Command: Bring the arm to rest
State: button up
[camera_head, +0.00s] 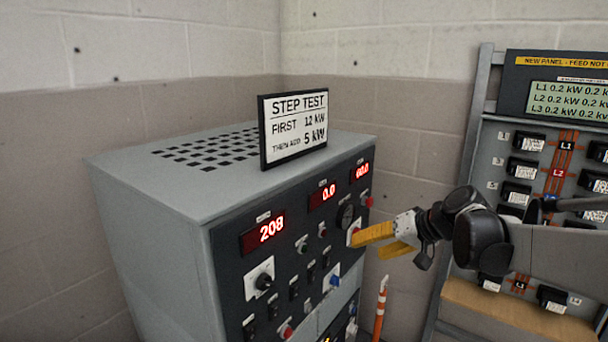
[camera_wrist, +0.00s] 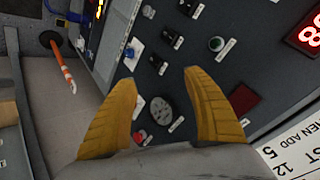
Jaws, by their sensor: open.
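My gripper (camera_head: 372,240) has yellow fingers and is in front of the right part of the grey cabinet's dark control face (camera_head: 290,250). In the wrist view the two fingers (camera_wrist: 160,105) stand apart with nothing between them, in front of the panel. A round dark gauge (camera_wrist: 161,113) and a red button (camera_wrist: 139,137) show between or beside the fingers. I cannot tell whether a finger touches the panel. My arm reaches in from the right in the head view.
A "STEP TEST" sign (camera_head: 294,128) stands on the cabinet top (camera_head: 200,190). The cabinet's displays read 208, 0.0 and 60.0. A breaker panel (camera_head: 487,150) stands at the right, behind my arm.

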jog(key=s+d+f+h, duration=0.1)
jog(key=s+f+h, duration=0.2)
jog(key=s, duration=1.1)
jog(key=s+d+f+h, duration=0.2)
jog(key=s+h, duration=0.2)
jog(key=s, duration=1)
jog(key=shift+s+f, duration=0.25)
jog(key=shift+f, duration=0.15)
